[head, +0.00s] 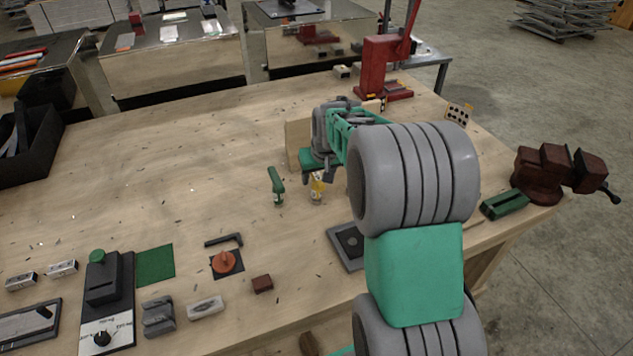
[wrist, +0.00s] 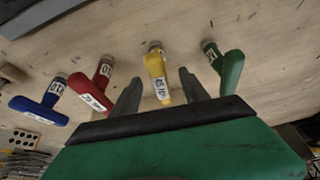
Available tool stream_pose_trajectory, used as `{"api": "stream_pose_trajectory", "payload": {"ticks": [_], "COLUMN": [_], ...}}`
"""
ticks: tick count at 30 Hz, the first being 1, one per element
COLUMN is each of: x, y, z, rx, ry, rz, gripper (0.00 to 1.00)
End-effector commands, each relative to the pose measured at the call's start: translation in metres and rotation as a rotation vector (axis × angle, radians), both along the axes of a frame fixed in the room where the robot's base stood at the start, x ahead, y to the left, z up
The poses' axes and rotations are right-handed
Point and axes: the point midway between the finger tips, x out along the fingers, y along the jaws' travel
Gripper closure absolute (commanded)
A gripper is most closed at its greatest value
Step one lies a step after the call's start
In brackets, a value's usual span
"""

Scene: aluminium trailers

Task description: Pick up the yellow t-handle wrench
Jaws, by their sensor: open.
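The yellow t-handle wrench (wrist: 157,70) stands between my gripper's fingers in the wrist view, with a white label on its handle. In the head view the yellow wrench (head: 317,188) shows just below my gripper (head: 318,172), partly hidden by it. My gripper (wrist: 159,77) is open, with one finger on each side of the yellow handle. I see a gap on both sides; whether anything touches is hard to tell.
A green t-handle (wrist: 231,70) stands close on the right in the wrist view; it also shows in the head view (head: 276,185). Red (wrist: 98,85) and blue (wrist: 45,103) t-handles stand left. A red vise (head: 555,170) sits at the bench's right corner. The bench's left middle is mostly clear.

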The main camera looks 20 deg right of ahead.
Motion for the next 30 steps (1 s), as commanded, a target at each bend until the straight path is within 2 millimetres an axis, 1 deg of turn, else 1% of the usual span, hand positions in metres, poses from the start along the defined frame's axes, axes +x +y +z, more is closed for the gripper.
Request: {"api": "stream_pose_trajectory", "payload": {"ticks": [3,6,12,14,30], "x": [0.010,0.014,0.014,0.014,0.014], "y": [-0.002,-0.002,-0.002,-0.002,-0.002], "z": [-0.017,-0.027,-0.029,-0.029,-0.028], "rx": [0.001,0.000,0.000,0.000,0.000], "ry": [0.004,0.001,-0.001,-0.001,0.000], "rz": [-0.001,-0.001,-0.001,-0.001,0.000], "gripper": [0.47,0.47,0.47,0.52,0.96]}}
